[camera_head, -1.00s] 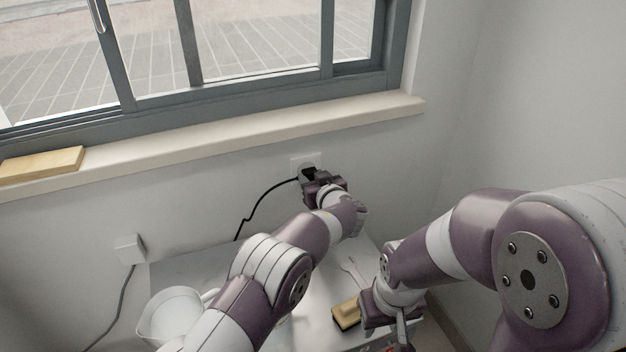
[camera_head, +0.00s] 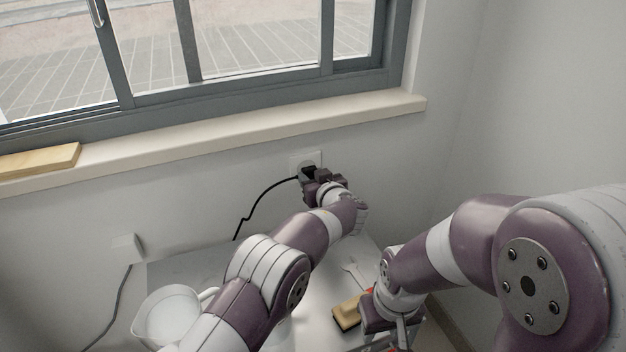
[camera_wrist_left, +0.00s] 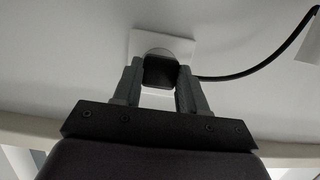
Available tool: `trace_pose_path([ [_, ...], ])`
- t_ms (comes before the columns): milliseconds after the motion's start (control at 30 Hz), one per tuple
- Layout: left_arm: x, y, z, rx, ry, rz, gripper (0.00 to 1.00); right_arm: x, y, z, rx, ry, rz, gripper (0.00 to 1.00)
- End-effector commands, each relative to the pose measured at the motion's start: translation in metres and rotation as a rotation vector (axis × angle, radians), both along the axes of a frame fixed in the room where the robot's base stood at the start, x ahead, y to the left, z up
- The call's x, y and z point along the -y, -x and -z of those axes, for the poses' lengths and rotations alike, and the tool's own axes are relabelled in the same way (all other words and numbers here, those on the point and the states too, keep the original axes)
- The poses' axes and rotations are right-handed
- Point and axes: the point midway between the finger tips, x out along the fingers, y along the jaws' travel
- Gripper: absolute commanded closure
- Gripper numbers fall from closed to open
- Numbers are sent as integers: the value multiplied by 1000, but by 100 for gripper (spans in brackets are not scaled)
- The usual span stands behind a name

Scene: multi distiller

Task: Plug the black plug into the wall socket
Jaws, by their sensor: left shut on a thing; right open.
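The black plug (camera_head: 308,172) is at the white wall socket (camera_head: 297,160) below the window sill, with its black cord (camera_head: 254,208) running down to the left. In the left wrist view the plug (camera_wrist_left: 160,70) sits between the two fingers, in front of the socket plate (camera_wrist_left: 186,47). My left gripper (camera_head: 312,180) is shut on the plug; it also shows in the left wrist view (camera_wrist_left: 158,85). The plug overlaps the socket's round recess; how deep its pins sit is hidden. My right gripper (camera_head: 367,314) is open, low over the table, partly hidden.
A white jug (camera_head: 168,318) stands on the table (camera_head: 185,266) at lower left. A wooden-topped brush (camera_head: 346,313) and a fork-like utensil (camera_head: 354,272) lie near my right gripper. A white adapter with a cord (camera_head: 125,246) is on the left wall. The window sill (camera_head: 270,124) juts out above the socket.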

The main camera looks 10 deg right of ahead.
Motion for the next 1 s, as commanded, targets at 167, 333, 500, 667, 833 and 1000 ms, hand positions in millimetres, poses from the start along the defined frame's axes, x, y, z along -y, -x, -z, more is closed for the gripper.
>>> trace_pose_path([
  [167, 0, 0, -1, 1, 1, 0, 85, 0, 0, 0, 0, 0, 0, 57],
  [333, -1, -3, 0, 1, 1, -1, 85, 0, 0, 2, 0, 0, 0, 57],
  [500, -1, -7, 0, 1, 0, -1, 85, 0, 0, 4, 0, 0, 0, 57],
  [667, -2, -10, 0, 0, 2, -1, 85, 0, 0, 6, 0, 0, 0, 57],
  [833, -2, -11, -1, 0, 0, -1, 32, 0, 0, 6, 0, 0, 0, 57],
  [1000, -2, -11, 0, 0, 0, -1, 29, 0, 0, 6, 0, 0, 0, 57],
])
